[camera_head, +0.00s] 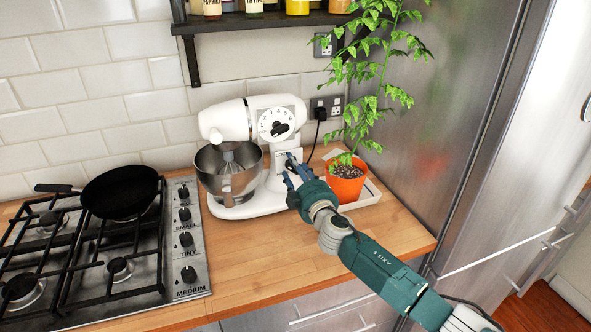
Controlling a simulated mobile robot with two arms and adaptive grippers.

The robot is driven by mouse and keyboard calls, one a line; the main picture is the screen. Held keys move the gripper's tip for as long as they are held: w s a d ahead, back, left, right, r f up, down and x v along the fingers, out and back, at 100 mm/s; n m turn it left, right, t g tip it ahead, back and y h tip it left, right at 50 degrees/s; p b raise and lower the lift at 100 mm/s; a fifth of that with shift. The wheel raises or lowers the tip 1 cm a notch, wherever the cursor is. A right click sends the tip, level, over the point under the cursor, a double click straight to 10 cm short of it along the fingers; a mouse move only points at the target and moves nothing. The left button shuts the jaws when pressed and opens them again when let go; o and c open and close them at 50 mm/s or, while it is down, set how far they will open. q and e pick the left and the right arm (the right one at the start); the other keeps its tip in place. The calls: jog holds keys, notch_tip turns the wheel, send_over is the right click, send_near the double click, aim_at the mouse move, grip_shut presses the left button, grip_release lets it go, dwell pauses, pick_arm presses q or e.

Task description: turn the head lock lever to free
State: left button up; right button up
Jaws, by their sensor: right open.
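A white stand mixer (222,122) stands on the wooden counter with its head level over a steel bowl (229,180). The head lock lever (290,158) is a small dark part on the white column below the dial, beside a printed label too small to read fully. My right gripper (291,172) is open at the column, right at the lever; its fingers partly hide that area, and I cannot tell whether they touch the lever. My left gripper is not in view.
A potted plant (346,187) in an orange pot on a white tray stands close to the right of my gripper. A gas hob (185,262) with a black pan (120,192) is on the left. The front counter (265,262) is clear. A steel fridge (455,110) stands right.

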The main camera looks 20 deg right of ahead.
jog(key=shift+c, duration=0.2)
jog(key=c, duration=1.1)
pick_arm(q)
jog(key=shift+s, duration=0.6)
pick_arm(e)
jog(key=shift+o, duration=0.2)
jog(key=shift+r+n, duration=0.1)
jog(key=shift+n, duration=0.2)
jog(key=n, duration=0.3)
jog(key=shift+r+n, duration=0.15)
jog(key=shift+n, duration=0.15)
jog(key=n+p, duration=0.1)
jog(key=n, duration=0.3)
jog(key=shift+a+n, duration=0.1)
jog(key=shift+n, duration=0.2)
jog(key=n+p, duration=0.1)
jog(key=n, duration=0.3)
jog(key=shift+a+r, duration=0.1)
jog(key=shift+a, duration=0.05)
pick_arm(q)
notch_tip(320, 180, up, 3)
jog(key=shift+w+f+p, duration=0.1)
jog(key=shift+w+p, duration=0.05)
jog(key=shift+p, duration=0.35)
pick_arm(e)
jog(key=n, duration=0.5)
jog(key=shift+a, duration=0.1)
